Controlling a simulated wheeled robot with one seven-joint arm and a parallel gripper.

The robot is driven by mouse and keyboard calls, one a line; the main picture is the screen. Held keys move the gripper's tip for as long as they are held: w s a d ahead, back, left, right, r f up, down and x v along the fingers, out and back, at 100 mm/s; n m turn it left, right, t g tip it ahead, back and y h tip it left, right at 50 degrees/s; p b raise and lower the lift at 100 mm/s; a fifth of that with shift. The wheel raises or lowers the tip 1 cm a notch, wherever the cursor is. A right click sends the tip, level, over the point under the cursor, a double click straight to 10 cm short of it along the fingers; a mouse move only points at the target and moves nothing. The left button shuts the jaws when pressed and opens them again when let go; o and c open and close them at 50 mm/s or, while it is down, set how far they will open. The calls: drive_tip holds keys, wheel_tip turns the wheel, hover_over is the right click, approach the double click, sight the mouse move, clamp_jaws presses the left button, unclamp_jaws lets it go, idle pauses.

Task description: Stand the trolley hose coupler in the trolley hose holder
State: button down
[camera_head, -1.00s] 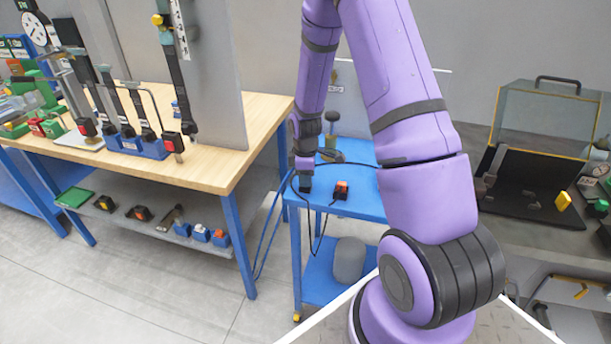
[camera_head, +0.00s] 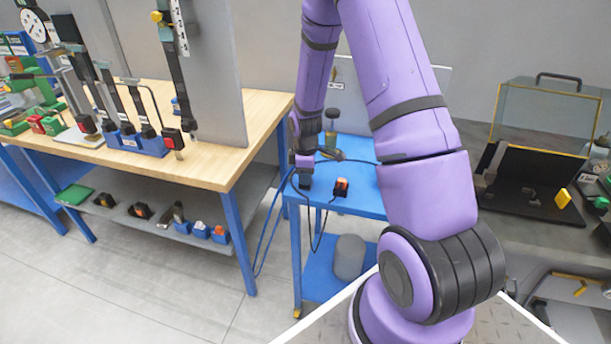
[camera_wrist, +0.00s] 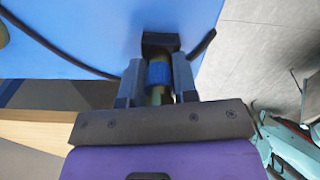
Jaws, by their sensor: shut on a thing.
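My gripper (camera_wrist: 158,88) is shut on a short piece with a blue band, which I take to be the trolley hose coupler (camera_wrist: 158,74). It sits between the two grey fingers in the wrist view. A black block (camera_wrist: 160,42) shows just beyond the fingertips; I cannot tell whether it is the trolley hose holder or the coupler's end. In the head view my gripper (camera_head: 304,178) points down low over the left part of the blue trolley top (camera_head: 365,203). The coupler is too small and hidden there to make out.
A black block with an orange top (camera_head: 341,187) stands on the trolley, right of my gripper. A dark hose (camera_wrist: 55,48) curves over the trolley top. A wooden workbench (camera_head: 215,165) with tools stands left. A black open case (camera_head: 535,185) lies right.

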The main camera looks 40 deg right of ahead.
drive_tip(key=shift+r, duration=1.25)
drive_tip(key=w+a+f+m, duration=0.1)
drive_tip(key=w+a+m, duration=0.2)
drive_tip(key=a+m, duration=0.2)
drive_tip(key=w+a+f+m, duration=0.2)
drive_tip(key=a+m, duration=0.3)
drive_tip(key=a, duration=0.3)
drive_tip(key=shift+w+f, duration=0.3)
drive_tip(key=shift+w, duration=0.1)
